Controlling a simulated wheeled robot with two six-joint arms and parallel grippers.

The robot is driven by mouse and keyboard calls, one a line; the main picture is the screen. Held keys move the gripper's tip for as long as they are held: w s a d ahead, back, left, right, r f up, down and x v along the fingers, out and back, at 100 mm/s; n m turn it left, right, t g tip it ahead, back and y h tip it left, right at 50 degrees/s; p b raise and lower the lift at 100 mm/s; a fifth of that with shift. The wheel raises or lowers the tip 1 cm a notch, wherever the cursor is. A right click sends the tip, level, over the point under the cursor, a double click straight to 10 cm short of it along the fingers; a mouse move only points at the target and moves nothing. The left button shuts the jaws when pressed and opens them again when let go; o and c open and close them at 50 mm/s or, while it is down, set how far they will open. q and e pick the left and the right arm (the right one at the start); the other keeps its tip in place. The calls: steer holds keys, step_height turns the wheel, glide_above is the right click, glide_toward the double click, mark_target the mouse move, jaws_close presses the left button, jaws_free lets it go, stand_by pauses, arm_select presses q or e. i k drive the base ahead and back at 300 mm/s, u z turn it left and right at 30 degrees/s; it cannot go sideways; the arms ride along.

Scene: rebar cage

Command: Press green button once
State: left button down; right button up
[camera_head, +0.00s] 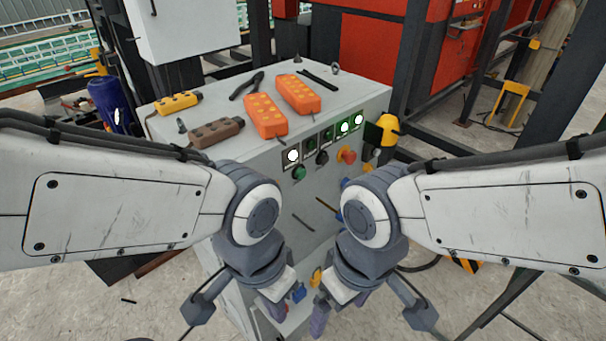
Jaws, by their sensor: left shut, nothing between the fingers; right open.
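The green button (299,173) is on the front panel of the grey control box (355,104), below a lit white lamp at the left end of the row. It is in plain view with nothing touching it. My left gripper (274,307) is below the button in the picture, pointing down in front of the box, shut and empty. My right gripper (320,317) is just to its right, also pointing down, open and empty. Both grippers are small and partly hidden by my wrists.
Orange pendants (266,117), a brown pendant (215,131) and pliers (247,86) lie on top. Dark steel posts stand behind.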

mark_target(300, 173)
steer(key=u, duration=1.8)
steer(key=k, duration=0.65)
steer(key=z, duration=1.5)
